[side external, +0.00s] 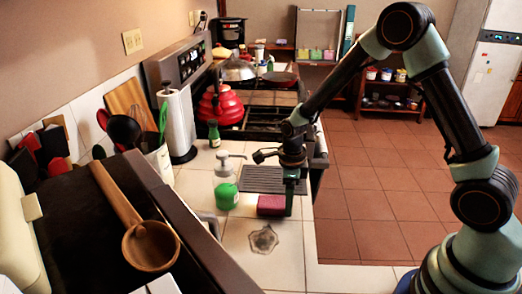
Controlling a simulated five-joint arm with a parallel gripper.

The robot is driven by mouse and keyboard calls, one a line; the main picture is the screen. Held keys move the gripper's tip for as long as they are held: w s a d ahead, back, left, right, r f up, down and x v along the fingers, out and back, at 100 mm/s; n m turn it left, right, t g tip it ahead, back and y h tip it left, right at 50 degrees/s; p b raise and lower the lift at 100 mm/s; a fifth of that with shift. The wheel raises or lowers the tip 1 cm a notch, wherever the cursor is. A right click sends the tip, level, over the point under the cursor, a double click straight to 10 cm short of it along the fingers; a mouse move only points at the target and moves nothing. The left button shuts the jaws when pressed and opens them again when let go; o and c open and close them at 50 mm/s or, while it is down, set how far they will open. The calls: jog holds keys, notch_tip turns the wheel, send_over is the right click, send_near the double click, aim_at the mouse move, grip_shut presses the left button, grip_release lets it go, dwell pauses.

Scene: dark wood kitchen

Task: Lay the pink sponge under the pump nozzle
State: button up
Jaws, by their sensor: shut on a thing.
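The pink sponge (270,204) is at the edge of the tiled counter, just right of the soap bottle. The pump bottle (226,186) stands upright, with a clear upper part, green liquid at the bottom and a grey pump head. My gripper (289,206) points down and is shut on the right end of the sponge. The sponge is low, at about counter height; I cannot tell whether it touches the counter. The fingers hide the sponge's right end.
A dark ridged mat (274,179) lies behind the sponge. A clear, star-shaped dish (263,240) lies in front. A paper towel roll (177,122) and a small green bottle (214,134) stand further back. A wooden ladle (150,245) is at left.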

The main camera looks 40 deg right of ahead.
notch_tip(320, 180, up, 19)
jog(key=s+f+n, duration=0.1)
jog(key=s+n, duration=0.3)
jog(key=n, duration=0.9)
jog(key=s+f+n, duration=0.1)
jog(key=s+n, duration=0.2)
jog(key=n, duration=1.1)
jog(key=s+d+f+n, duration=0.1)
jog(key=d+f+n, duration=0.1)
jog(key=f+n, duration=0.8)
jog(key=d+f+n, duration=0.2)
jog(key=f+n, duration=0.2)
jog(key=n, duration=1.3)
jog(key=w+a, duration=1.2)
jog(key=shift+w+a+r, duration=0.2)
jog(key=shift+w+a, duration=0.1)
jog(key=shift+w, duration=0.1)
jog(key=shift+f, duration=1.7)
